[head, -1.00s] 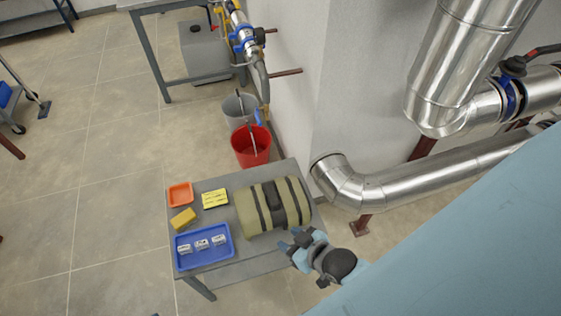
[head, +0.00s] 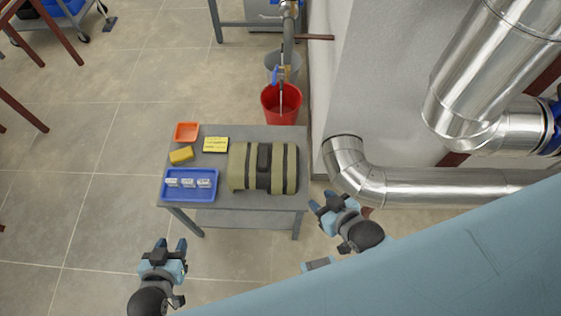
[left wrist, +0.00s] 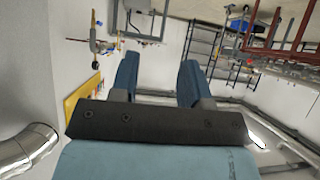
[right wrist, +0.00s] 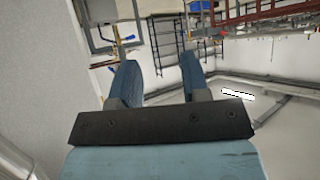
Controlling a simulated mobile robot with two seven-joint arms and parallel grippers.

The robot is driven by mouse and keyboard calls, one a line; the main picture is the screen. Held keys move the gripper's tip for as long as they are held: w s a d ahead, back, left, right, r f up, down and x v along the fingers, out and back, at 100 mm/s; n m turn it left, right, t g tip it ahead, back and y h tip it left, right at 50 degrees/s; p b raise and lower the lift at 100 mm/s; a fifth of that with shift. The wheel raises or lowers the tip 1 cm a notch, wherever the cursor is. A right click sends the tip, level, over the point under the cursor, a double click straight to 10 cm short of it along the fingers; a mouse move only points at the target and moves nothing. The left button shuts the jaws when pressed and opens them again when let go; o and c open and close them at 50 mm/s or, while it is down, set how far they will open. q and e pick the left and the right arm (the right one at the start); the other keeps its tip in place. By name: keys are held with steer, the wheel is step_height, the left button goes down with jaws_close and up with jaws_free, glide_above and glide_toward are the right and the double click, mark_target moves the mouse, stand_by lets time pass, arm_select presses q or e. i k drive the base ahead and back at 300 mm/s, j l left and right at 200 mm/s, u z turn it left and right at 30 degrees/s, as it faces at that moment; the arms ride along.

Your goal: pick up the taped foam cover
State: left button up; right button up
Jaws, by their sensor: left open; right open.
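The taped foam cover (head: 236,167) is an olive-tan rounded block with dark bands of tape and a dark piece on top. It lies on the right part of a small grey table (head: 240,203) in the head view. My left gripper (head: 172,245) is open and empty, in front of the table and below its left part. My right gripper (head: 324,202) is open and empty, just right of the table's front right corner, apart from the cover. Both wrist views show open fingers, the left (left wrist: 157,80) and the right (right wrist: 160,80), with nothing between them and no cover in sight.
A blue tray (head: 189,197) with several small white items, a yellow sponge (head: 181,155), an orange dish (head: 187,131) and a yellow note (head: 215,145) share the table. A red bucket (head: 281,104) stands behind. Metal pipes (head: 430,184) run right. Floor in front is clear.

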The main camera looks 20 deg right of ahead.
mark_target(275, 167)
steer(key=k+l, duration=0.1)
steer(key=l, duration=1)
steer(key=i+l, duration=0.1)
steer(key=l, duration=0.3)
steer(key=i+l, duration=0.1)
steer(key=l, duration=0.25)
